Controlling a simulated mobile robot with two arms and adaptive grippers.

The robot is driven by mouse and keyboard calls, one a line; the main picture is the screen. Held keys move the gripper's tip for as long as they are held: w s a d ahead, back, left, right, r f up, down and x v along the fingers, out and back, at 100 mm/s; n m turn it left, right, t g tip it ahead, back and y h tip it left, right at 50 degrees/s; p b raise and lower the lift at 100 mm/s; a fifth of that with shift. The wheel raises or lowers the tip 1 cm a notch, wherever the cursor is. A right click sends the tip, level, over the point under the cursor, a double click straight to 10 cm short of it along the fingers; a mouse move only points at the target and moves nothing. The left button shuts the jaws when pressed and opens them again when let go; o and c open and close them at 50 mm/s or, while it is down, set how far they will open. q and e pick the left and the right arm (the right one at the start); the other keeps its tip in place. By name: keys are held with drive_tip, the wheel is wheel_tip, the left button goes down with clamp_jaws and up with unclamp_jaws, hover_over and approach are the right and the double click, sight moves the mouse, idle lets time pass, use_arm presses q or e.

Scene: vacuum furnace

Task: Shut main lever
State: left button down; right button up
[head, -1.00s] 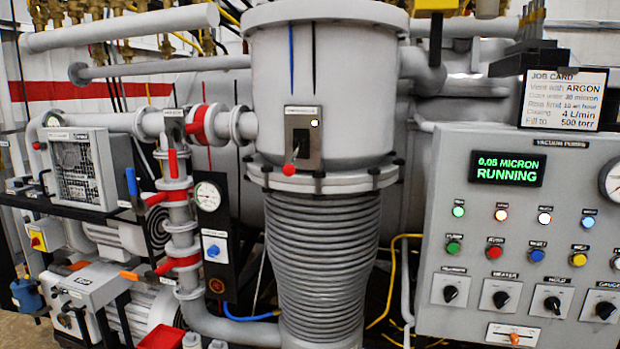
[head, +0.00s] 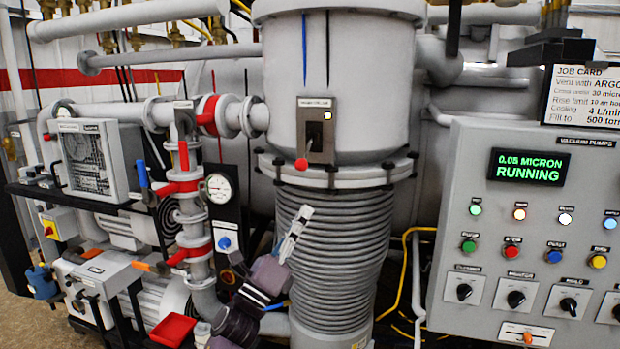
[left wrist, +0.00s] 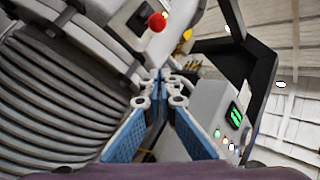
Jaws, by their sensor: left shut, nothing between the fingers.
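The main lever (head: 301,164) is a short dark rod with a red ball on its end. It sticks out of a metal plate (head: 322,148) on the front of the grey chamber, and its ball hangs at the lower left of the plate. My left gripper (head: 303,210) is shut and empty, pointing up in front of the ribbed bellows, below the red ball and apart from it. In the left wrist view the red ball (left wrist: 157,21) shows beyond the shut blue fingers (left wrist: 160,92). My right gripper is not in view.
A control panel (head: 500,250) with a green "0.05 MICRON RUNNING" display stands on the right. Pipes with red bands, a gauge (head: 218,188) and pump units stand on the left. A flange (head: 345,180) juts out just under the lever.

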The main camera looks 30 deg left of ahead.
sight(305, 154)
use_arm(q)
drive_tip(key=shift+w, duration=0.1)
drive_tip(key=a+p+x, duration=0.1)
drive_tip(key=p+x, duration=0.4)
drive_tip(key=x, duration=0.6)
drive_tip(key=s, duration=0.1)
drive_tip(key=s+a+p, duration=0.1)
drive_tip(key=s+r+p, duration=0.1)
drive_tip(key=shift+s+a, duration=0.25)
drive_tip(key=shift+a, duration=0.15)
drive_tip(key=shift+w+f, duration=0.1)
